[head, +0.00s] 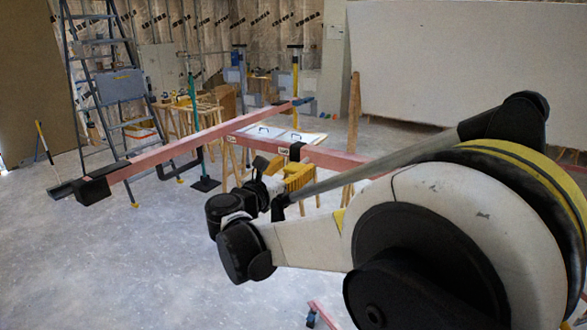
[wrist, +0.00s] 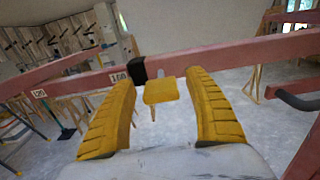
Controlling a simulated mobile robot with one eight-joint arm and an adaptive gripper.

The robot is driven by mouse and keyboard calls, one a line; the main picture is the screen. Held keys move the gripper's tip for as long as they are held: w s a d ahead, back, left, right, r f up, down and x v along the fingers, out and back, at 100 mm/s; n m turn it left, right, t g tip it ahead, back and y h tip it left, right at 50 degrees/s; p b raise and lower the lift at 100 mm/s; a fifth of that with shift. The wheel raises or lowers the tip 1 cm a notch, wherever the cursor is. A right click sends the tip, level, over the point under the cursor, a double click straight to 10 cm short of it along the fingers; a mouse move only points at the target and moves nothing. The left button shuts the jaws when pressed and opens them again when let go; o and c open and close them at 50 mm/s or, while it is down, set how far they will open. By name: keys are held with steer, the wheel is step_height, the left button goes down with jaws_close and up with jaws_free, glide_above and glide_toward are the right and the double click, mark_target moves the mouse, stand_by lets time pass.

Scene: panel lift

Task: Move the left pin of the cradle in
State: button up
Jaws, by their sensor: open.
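The cradle of red bars (head: 190,148) spans the middle of the head view. Its crossbar (head: 335,160) carries white number labels and a black sleeve (head: 297,150). In the wrist view the crossbar (wrist: 210,58) runs across the top, with the black sleeve (wrist: 138,74) beside a label. A small yellow block (wrist: 161,90), apparently the left pin's grip, shows between my finger tips with gaps on both sides. I cannot tell how deep the pin sits. My gripper (head: 298,176), with yellow ribbed fingers, is open, empty and close to the crossbar.
A stepladder (head: 108,85) stands at the back left. A black-ended arm of the cradle (head: 95,184) reaches toward the left front. Sawhorses and a large pale board (head: 460,65) are behind. The grey floor (head: 120,270) at the front left is mostly clear.

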jaws_close()
steer(key=shift+x, duration=1.75)
jaws_free()
steer(key=v, duration=1.2)
